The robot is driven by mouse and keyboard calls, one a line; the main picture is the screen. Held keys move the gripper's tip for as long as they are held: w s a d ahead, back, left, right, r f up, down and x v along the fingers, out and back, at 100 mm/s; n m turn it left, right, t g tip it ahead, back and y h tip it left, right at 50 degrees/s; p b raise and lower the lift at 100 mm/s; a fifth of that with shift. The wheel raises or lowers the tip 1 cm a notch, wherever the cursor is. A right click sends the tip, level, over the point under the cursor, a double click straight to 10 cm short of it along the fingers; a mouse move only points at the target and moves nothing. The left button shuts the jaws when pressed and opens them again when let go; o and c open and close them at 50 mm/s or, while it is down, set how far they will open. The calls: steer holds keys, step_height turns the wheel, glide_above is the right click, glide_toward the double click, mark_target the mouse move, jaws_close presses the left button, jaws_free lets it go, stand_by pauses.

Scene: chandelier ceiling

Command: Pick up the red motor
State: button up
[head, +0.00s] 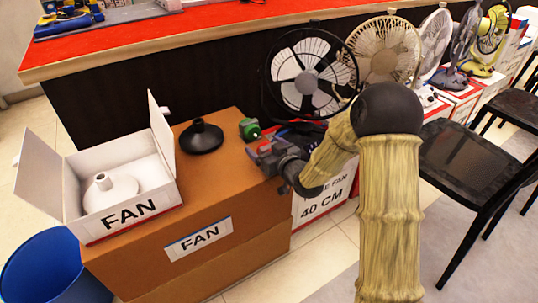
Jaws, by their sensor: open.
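My gripper (262,151) is open above the right part of the brown box top, its fingers pointing left. A small red patch shows at its fingertips, partly hidden by them; it may be the red motor, but I cannot tell its full shape or whether the fingers touch it. A green motor-like part (249,130) with a grey end sits on the box just behind the fingertips. A black cone-shaped base (201,137) stands further left on the box.
The large brown box (240,250) carries an open white fan box (134,217) holding a white base. A blue bin (45,268) stands at lower left. Several fans, including a black one (325,88), line the red-topped counter (180,30). Black chairs (480,165) stand at right.

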mark_target(266, 143)
steer(key=c, duration=1.5)
step_height(266, 143, up, 10)
steer(key=p, duration=0.5)
steer(key=shift+r, duration=0.1)
